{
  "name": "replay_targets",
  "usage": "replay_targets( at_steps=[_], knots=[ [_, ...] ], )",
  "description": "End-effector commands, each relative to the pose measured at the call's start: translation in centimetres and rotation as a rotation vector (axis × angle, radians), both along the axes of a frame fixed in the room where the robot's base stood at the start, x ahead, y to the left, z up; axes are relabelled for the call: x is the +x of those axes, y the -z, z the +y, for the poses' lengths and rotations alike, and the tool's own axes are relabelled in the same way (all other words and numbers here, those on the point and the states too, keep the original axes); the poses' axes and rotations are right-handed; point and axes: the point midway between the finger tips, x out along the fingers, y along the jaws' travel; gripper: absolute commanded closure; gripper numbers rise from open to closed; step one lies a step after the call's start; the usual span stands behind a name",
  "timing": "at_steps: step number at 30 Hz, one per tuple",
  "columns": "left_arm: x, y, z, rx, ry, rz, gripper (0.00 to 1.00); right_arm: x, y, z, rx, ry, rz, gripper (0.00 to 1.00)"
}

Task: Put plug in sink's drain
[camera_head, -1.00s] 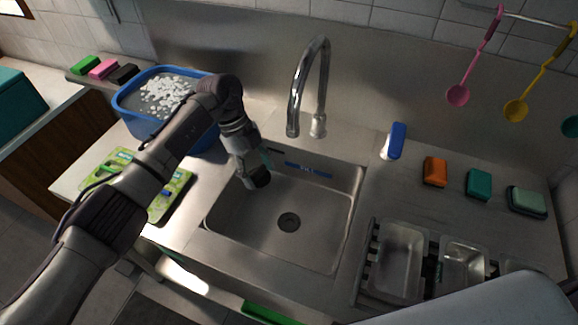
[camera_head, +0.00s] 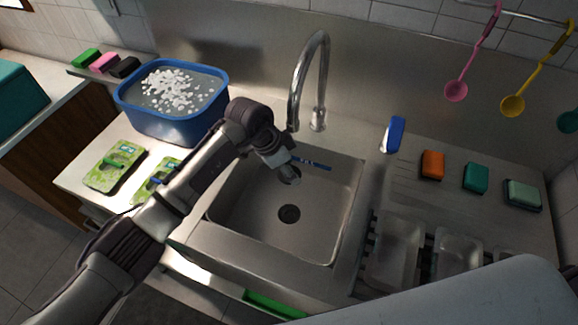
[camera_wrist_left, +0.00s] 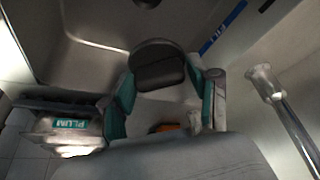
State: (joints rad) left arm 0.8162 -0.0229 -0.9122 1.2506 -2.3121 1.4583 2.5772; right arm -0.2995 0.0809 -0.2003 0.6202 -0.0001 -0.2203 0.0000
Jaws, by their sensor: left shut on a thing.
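The sink (camera_head: 250,205) is a steel basin with a dark round drain (camera_head: 289,214) in its floor. The drain shows partly at the top edge of the left wrist view (camera_wrist_left: 147,3). My left gripper (camera_head: 289,176) is inside the basin area, behind the drain and below the faucet. In the left wrist view its teal-padded fingers (camera_wrist_left: 163,88) are shut on a dark round plug (camera_wrist_left: 158,66). The plug is held apart from the drain; its height above the sink floor is unclear. My right gripper is out of view.
The faucet (camera_head: 322,85) arches behind the basin. A blue tub (camera_head: 150,122) of water with white bits stands left. Green patterned trays (camera_head: 112,168) lie at the left. Metal pans (camera_head: 393,250) sit at the right, with coloured sponges (camera_head: 432,165) behind.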

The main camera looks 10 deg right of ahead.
Motion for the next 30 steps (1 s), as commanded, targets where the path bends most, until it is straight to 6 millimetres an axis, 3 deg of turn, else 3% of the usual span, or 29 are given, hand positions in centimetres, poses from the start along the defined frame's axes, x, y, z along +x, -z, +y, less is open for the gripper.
replay_targets(
  at_steps=[30],
  knots=[
    [0.0, 10.4, 0.0, 0.000, 0.001, 0.001, 0.74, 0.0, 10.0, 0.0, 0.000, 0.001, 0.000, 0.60]
  ],
)
